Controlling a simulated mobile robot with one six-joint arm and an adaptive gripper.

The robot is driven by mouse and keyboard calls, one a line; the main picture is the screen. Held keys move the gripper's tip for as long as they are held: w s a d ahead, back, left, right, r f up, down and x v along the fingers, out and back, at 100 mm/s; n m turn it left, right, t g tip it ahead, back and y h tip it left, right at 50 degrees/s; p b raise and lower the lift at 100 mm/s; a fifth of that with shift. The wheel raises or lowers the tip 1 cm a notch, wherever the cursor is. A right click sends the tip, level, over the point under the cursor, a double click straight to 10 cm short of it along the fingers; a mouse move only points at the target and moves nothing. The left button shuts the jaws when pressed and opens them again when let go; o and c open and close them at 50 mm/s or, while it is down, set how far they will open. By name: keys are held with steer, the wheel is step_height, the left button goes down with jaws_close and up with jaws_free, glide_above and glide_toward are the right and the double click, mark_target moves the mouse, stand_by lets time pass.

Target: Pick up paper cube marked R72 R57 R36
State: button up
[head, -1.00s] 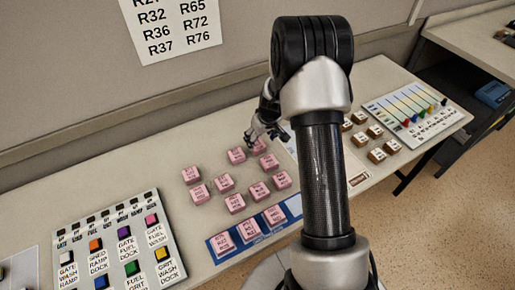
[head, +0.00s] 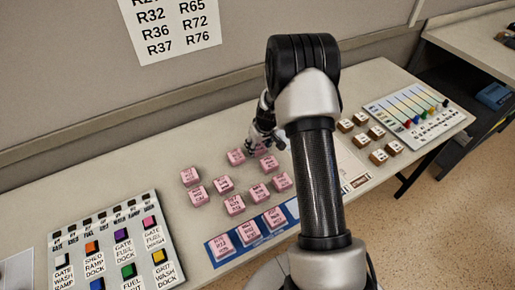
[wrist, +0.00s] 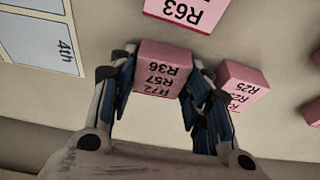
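The pink paper cube marked R72 R57 R36 (wrist: 163,68) stands on the desk in the wrist view, its lettering upside down. My gripper (wrist: 160,72) has one finger on each side of it, with the fingers apart. The fingers lie very close to the cube's sides; whether they touch is hard to see. In the head view my gripper (head: 262,140) is low over the back of the pink cube group and partly hides the cubes there.
A pink cube marked R25 (wrist: 240,85) stands close beside the right finger, and an R63 cube (wrist: 185,10) lies beyond. A blue strip (head: 221,257) holds several pink cubes. A button panel (head: 120,245) is at left; brown cubes (head: 378,157) and a slider panel (head: 410,110) are at right.

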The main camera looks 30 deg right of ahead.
steer(key=c, duration=0.5)
